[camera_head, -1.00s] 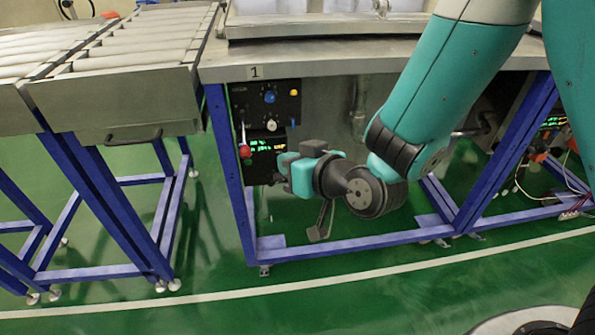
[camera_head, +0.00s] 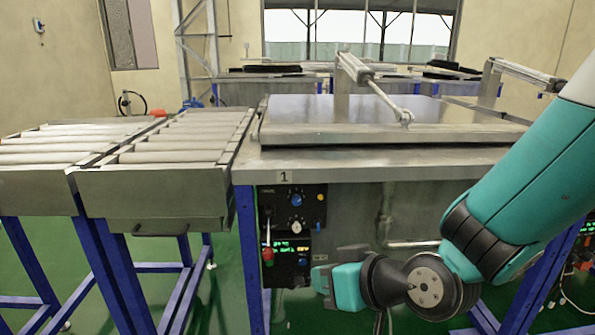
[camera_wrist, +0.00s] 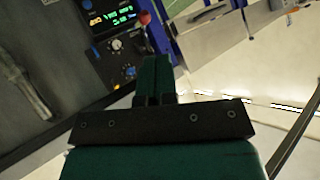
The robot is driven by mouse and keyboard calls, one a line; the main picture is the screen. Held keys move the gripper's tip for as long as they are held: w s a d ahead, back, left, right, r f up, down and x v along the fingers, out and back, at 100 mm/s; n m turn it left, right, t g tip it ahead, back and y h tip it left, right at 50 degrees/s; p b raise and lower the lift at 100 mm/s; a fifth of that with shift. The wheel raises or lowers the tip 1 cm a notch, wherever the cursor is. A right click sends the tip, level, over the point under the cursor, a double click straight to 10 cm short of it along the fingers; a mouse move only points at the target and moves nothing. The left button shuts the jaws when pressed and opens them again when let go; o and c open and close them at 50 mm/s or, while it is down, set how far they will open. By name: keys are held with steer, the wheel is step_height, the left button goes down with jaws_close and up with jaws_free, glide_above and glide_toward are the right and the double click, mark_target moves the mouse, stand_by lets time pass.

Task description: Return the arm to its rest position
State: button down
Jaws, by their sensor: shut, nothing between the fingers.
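My teal and black arm reaches in from the right in the head view. My gripper (camera_head: 322,279) is low in front of station 1, just right of its control panel (camera_head: 291,225) and apart from it. In the wrist view, its two teal fingers (camera_wrist: 153,72) lie together, shut and empty. The panel, with knobs, a red-knobbed lever and a lit green display, also shows in the wrist view (camera_wrist: 108,40). The metal lid (camera_head: 330,134) lies flat on the station, with a pneumatic cylinder (camera_head: 355,68) and rod above it.
Roller conveyors (camera_head: 180,150) stand at the left on blue legs. The metal table edge (camera_head: 370,168) overhangs the space near my gripper, and blue frame legs (camera_head: 250,260) stand around it. Green floor is open at the lower left. More stations stand behind.

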steer(key=s+d+r+n+g+h, duration=0.1)
steer(key=s+d+r+g, duration=0.2)
steer(key=s, duration=0.2)
steer(key=s+d+r+g+h, duration=0.2)
steer(key=s+d+r, duration=0.15)
steer(key=s, duration=0.25)
steer(key=s+d+r+n+g+h, duration=0.1)
steer(key=s+d+r+g, duration=0.15)
steer(key=s+d, duration=0.2)
step_height(320, 180, up, 15)
steer(key=p, duration=1.6)
steer(key=shift+s+a+f, duration=0.2)
steer(key=shift+s+a, duration=0.1)
steer(key=shift+a, duration=0.15)
steer(key=c, duration=1.8)
jaws_free()
steer(key=shift+g, duration=0.25)
steer(key=shift+c, duration=0.2)
